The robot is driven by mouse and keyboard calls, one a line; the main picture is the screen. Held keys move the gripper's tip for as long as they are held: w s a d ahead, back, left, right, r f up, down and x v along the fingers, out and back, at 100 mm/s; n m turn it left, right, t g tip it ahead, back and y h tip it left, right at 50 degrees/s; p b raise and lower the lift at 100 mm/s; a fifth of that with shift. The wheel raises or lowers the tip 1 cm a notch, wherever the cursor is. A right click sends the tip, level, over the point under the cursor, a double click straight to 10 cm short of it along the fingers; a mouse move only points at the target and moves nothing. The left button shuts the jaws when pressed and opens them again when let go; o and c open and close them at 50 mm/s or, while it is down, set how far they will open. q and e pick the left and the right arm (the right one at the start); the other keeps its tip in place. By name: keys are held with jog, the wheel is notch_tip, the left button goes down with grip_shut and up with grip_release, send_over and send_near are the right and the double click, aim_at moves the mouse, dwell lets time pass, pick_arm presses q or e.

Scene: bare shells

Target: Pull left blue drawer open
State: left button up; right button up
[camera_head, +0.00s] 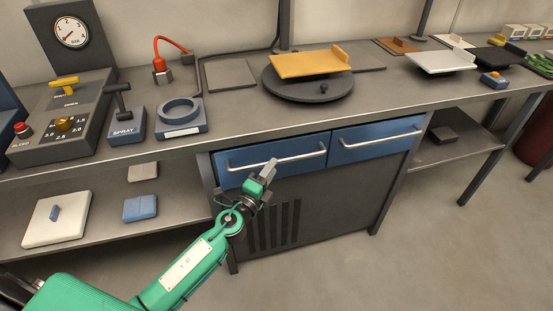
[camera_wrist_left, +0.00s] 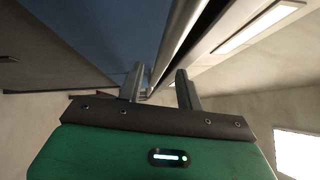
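The left blue drawer (camera_head: 300,167) sits under the bench top and looks shut, its front in line with the drawer to its right. Its silver bar handle (camera_head: 303,156) runs along the front. My left gripper (camera_head: 269,168) is at the middle of this handle. In the left wrist view the blue front (camera_wrist_left: 95,30) is at upper left. The handle bar (camera_wrist_left: 178,42) runs down toward the gap between the two fingers of my left gripper (camera_wrist_left: 158,78), which stand apart. I cannot tell whether they touch the bar. My right gripper is not in view.
The right blue drawer (camera_head: 376,138) has a similar handle. The bench top (camera_head: 225,113) overhangs both drawers and holds a turntable (camera_head: 307,90) with an orange tray and a control box (camera_head: 65,125). The floor (camera_head: 330,268) in front of the cabinet is clear.

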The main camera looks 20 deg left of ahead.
pick_arm(q)
jog(key=shift+x, duration=1.9)
grip_shut()
